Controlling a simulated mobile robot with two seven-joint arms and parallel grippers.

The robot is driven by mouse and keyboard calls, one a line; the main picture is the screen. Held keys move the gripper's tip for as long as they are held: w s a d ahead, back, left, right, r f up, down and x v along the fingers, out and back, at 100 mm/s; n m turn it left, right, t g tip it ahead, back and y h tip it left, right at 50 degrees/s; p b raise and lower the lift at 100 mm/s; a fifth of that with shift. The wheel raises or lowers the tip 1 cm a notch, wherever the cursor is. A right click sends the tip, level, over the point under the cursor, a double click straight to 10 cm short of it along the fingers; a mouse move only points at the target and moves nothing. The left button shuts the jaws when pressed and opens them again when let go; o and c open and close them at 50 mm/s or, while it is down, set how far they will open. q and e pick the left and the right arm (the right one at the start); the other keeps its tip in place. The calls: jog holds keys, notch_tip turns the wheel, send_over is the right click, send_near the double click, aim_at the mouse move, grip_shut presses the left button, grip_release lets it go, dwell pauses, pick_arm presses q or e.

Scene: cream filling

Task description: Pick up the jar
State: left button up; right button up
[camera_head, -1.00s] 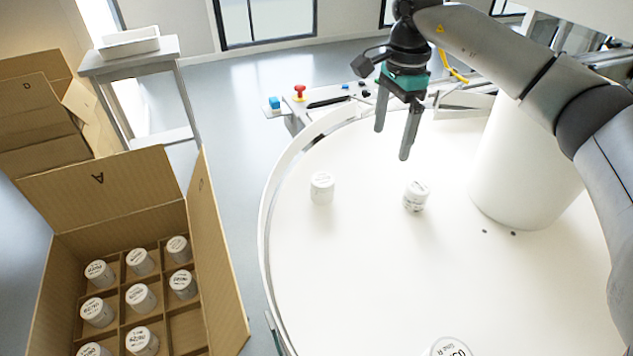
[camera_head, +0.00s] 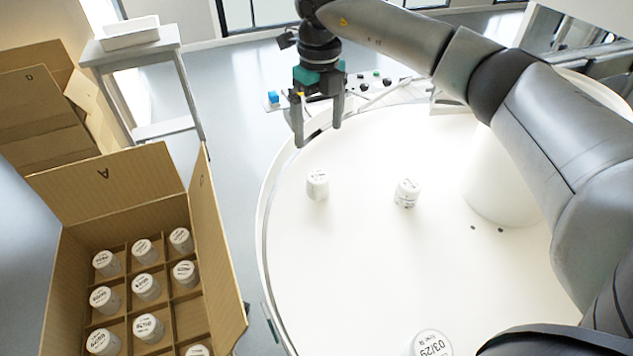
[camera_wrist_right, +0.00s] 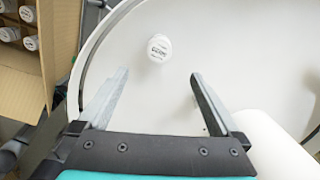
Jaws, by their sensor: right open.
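Several white jars with printed lids stand on the round white table (camera_head: 350,270). One jar (camera_head: 317,184) stands near the table's left edge, a second jar (camera_head: 407,193) to its right, and a third jar (camera_head: 432,343) at the bottom edge of the head view. My right gripper (camera_head: 318,138) is open and empty, above the table's far left rim and higher than the left jar. In the right wrist view, one jar (camera_wrist_right: 159,47) shows upright beyond and between the open fingers (camera_wrist_right: 160,78), apart from them. My left gripper is not in view.
An open cardboard box (camera_head: 222,265) with dividers stands left of the table and holds several jars; a cell at its right side looks empty. A white column (camera_head: 490,185) rises from the table. A control panel with buttons (camera_head: 365,82) lies behind the table.

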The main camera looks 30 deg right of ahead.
aim_at(318, 175)
notch_tip(318, 175, down, 14)
jog(key=shift+s, duration=0.1)
dwell(0.5)
jog(key=shift+c, duration=0.3)
jog(key=c, duration=1.5)
jog(key=shift+o, duration=0.2)
jog(key=shift+r, duration=0.15)
